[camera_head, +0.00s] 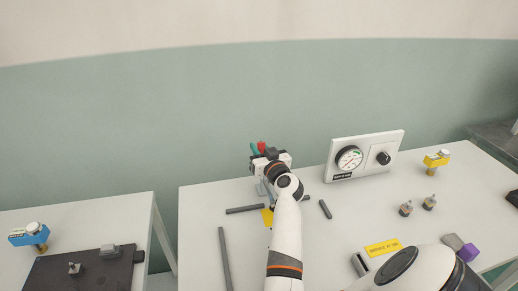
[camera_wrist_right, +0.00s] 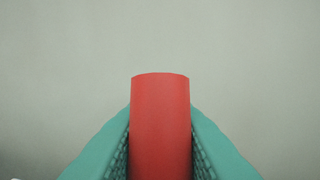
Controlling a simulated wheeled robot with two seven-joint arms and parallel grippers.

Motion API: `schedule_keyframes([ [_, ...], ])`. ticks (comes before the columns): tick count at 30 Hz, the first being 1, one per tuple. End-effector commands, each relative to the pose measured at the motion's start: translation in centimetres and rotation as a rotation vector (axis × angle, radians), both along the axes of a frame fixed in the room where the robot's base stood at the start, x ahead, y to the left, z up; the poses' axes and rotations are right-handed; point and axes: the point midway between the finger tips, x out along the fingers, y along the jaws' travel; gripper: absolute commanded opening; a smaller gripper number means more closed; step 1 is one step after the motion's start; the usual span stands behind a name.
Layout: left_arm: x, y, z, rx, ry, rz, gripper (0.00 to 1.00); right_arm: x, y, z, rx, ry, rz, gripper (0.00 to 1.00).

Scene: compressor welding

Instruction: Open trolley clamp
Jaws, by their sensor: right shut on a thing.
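My right gripper (camera_head: 258,148) is at the back of the middle table, with its green fingers pointing up and away. In the right wrist view its two green fingers (camera_wrist_right: 160,145) press on both sides of a smooth red handle (camera_wrist_right: 160,115). The red handle (camera_head: 262,145) shows only as a small tip in the head view. I cannot tell whether it belongs to the trolley clamp; the clamp's body is hidden behind my wrist or not recognisable. My left gripper is not in view.
A white gauge panel (camera_head: 366,156) stands right of my right gripper. Dark bars (camera_head: 225,258) lie on the white table (camera_head: 198,205). A yellow-topped fitting (camera_head: 437,159), small metal fittings (camera_head: 406,209) and a purple block (camera_head: 468,252) are at right. A side table (camera_head: 100,212) holds a blue fitting (camera_head: 29,235).

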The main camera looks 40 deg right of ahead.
Motion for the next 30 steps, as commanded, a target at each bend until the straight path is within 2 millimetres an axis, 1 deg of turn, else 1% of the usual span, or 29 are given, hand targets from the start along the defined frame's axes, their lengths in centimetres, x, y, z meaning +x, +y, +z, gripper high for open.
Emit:
schedule_keyframes([
  [1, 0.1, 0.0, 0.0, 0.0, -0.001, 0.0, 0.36, 0.0, 0.0, 0.0, 0.0, 0.0, 0.0, 0.08],
  [3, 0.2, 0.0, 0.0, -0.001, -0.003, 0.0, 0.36, 0.0, 0.0, 0.0, -0.001, 0.001, 0.0, 0.0],
  [9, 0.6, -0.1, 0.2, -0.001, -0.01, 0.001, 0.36, 0.0, 0.0, 0.0, 0.0, 0.003, 0.0, 0.0],
  [14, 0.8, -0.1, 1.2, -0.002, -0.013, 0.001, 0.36, 0.2, -0.1, 0.2, 0.012, 0.026, 0.0, 0.0],
  [17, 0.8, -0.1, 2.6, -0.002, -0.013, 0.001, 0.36, 0.5, -0.3, 0.2, 0.029, 0.06, 0.001, 0.0],
  [22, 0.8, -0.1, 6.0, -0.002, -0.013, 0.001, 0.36, 1.2, -0.7, -0.1, 0.08, 0.155, 0.001, 0.0],
  [27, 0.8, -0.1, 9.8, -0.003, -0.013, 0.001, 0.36, 2.2, -1.3, -1.1, 0.151, 0.286, 0.001, 0.0],
  [30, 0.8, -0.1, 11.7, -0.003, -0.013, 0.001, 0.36, 2.6, -1.6, -2.1, 0.197, 0.37, 0.0, 0.0],
])
